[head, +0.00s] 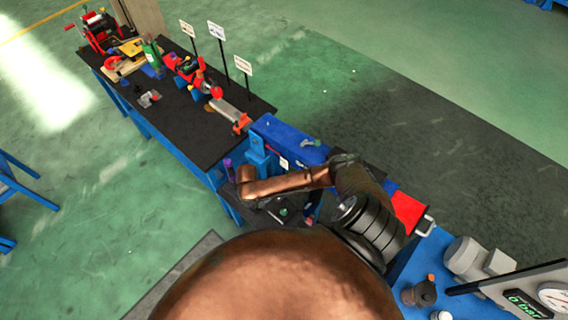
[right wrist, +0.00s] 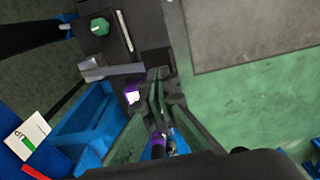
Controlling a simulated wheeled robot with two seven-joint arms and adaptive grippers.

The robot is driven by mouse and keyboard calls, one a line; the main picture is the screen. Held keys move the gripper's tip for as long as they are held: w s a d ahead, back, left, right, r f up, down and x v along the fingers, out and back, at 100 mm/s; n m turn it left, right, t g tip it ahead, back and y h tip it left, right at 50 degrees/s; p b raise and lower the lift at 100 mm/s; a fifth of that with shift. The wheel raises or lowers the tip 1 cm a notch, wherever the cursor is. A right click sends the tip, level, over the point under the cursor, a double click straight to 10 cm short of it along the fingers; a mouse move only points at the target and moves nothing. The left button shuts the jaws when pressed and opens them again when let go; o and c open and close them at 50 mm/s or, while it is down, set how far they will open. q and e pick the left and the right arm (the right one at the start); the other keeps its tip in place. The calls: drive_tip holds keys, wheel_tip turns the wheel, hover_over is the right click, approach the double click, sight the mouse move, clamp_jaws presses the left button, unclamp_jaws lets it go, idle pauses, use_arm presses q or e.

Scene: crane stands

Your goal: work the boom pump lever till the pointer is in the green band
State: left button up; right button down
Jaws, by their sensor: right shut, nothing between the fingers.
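My right gripper (right wrist: 158,78) is shut with nothing between its fingers. In the right wrist view a purple part with a pale face (right wrist: 132,94) lies just left of the fingers, and more purple shows low between them. I cannot tell whether they touch. In the head view my arm covers most of this gripper, and an upright purple handle (head: 228,165) stands left of the arm's bend; I cannot tell whether it is the pump lever. My left gripper is out of view.
A green knob (right wrist: 100,26) is on a dark surface near the gripper. The blue boom (head: 285,135) lies behind my arm. A black-topped bench (head: 190,125) with tools and signs extends to the upper left. A display (head: 527,304) reads 0 bar at the lower right.

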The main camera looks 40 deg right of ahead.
drive_tip(key=shift+f, duration=0.15)
idle(0.4)
drive_tip(key=shift+f+b, duration=2.9)
drive_tip(key=shift+f, duration=2)
wheel_tip(320, 180, up, 8)
drive_tip(key=p, duration=0.8)
drive_tip(key=shift+s+p, duration=0.1)
drive_tip(key=shift+p, duration=0.25)
drive_tip(key=shift+r+p, duration=0.55)
drive_tip(key=shift+r, duration=0.35)
drive_tip(key=shift+r, duration=0.15)
